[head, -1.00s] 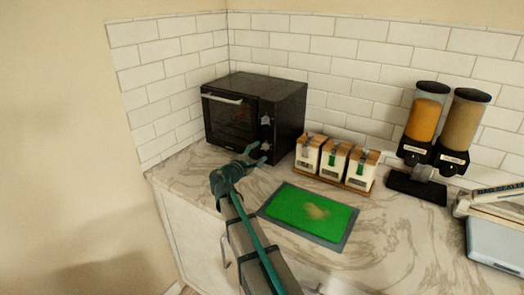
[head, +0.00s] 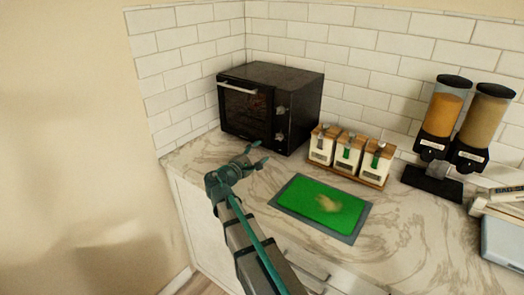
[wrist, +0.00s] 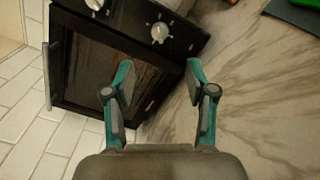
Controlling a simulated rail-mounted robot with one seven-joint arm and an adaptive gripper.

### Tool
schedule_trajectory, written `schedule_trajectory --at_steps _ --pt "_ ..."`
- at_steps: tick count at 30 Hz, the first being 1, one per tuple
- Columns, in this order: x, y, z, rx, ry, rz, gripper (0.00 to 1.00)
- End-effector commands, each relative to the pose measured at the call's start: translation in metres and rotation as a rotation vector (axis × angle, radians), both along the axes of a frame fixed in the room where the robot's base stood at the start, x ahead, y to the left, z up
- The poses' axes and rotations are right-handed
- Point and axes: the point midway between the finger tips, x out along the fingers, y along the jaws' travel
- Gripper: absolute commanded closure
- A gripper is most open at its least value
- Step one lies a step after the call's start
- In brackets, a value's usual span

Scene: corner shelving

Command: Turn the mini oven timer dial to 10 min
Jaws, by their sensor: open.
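The black mini oven (head: 238,108) stands in the counter's corner, its glass door shut. Its control panel at the right of the front has two pale dials, an upper dial (head: 281,109) and a lower dial (head: 279,137). In the wrist view both show on the oven's front: one dial (wrist: 159,32) with marks around it, and another (wrist: 95,4) cut by the top edge. The labels are too small to read. My gripper (head: 262,154) is open and empty in front of the lower right of the oven, apart from the dials. Its teal-grey fingers also show in the wrist view (wrist: 160,75).
A green cutting board (head: 292,197) with a grey rim lies right of my arm. Several white canisters (head: 348,155) with wooden lids stand right of the oven. Two dispensers (head: 440,120) stand farther right.

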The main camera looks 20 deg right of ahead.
Motion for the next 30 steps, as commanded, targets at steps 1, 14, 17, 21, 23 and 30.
schedule_trajectory --at_steps 1,14,17,21,23,30 --pt "0.002 0.0 0.005 -0.008 0.014 -0.001 0.44" --pt "0.018 -0.01 -0.005 -0.082 0.13 -0.001 0.44" --pt "0.024 -0.019 -0.005 -0.082 0.13 -0.001 0.44" --pt "0.037 -0.039 -0.004 -0.082 0.13 -0.003 0.44" --pt "0.043 -0.047 -0.004 -0.082 0.13 -0.003 0.44" --pt "0.063 -0.079 -0.004 -0.082 0.129 -0.001 0.44"
